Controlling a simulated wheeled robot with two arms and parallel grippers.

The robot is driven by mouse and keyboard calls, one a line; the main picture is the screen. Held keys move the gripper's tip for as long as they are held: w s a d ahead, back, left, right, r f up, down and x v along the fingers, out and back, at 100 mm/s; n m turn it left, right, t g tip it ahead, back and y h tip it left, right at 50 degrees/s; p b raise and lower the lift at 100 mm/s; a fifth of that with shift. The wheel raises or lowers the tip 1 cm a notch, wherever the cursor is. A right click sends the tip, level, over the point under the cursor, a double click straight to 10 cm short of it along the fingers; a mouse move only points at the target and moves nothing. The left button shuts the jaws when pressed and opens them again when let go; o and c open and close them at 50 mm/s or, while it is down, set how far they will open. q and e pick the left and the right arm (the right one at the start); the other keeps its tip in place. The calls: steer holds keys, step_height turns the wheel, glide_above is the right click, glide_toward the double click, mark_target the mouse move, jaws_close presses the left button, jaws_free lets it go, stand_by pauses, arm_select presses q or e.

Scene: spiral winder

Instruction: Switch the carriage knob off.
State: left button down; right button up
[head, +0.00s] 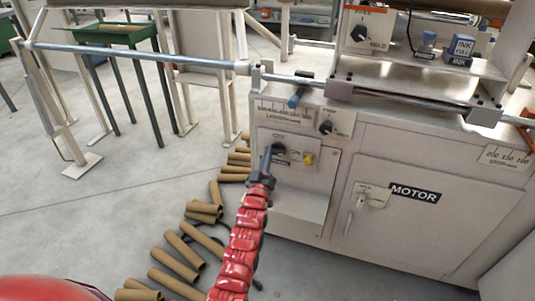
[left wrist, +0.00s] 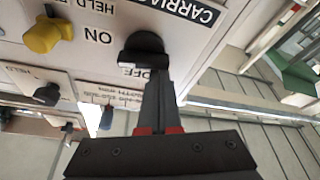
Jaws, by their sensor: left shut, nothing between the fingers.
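The carriage knob (head: 279,148) is a round black knob on the cream panel of the machine, beside OFF and ON lettering. In the left wrist view, which is upside down, the knob (left wrist: 145,45) sits under the black CARRIAGE label (left wrist: 185,10). My left gripper (head: 266,156) is shut and empty, its fingertips at the knob. In the left wrist view the closed fingertips (left wrist: 155,78) overlap the knob's edge near OFF; I cannot tell whether they touch. The fingers partly hide the knob, and its setting is unclear. My right gripper is not in view.
A yellow knob (head: 308,158) is right beside the carriage knob, and another black knob (head: 326,127) is above. A steel shaft (head: 140,58) runs across above the panel. Several cardboard tubes (head: 180,252) lie on the floor. Open floor is at left.

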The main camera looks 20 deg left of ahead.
arm_select(q)
steer(key=shift+f+n+g+y+p, duration=0.2)
steer(key=shift+n+y+p, duration=0.15)
steer(key=shift+n, duration=0.5)
steer(key=shift+f+n+g+y+p, duration=0.1)
steer(key=shift+n+g+y+p, duration=0.2)
steer(key=shift+n, duration=0.55)
steer(key=n+p, duration=0.1)
steer(key=n, duration=0.1)
steer(key=n+g+y+p, duration=0.1)
steer(key=n, duration=0.2)
steer(key=f+n+y+p, duration=0.1)
steer(key=n, duration=0.1)
steer(key=shift+d+n+g, duration=0.15)
steer(key=shift+n+g, duration=0.25)
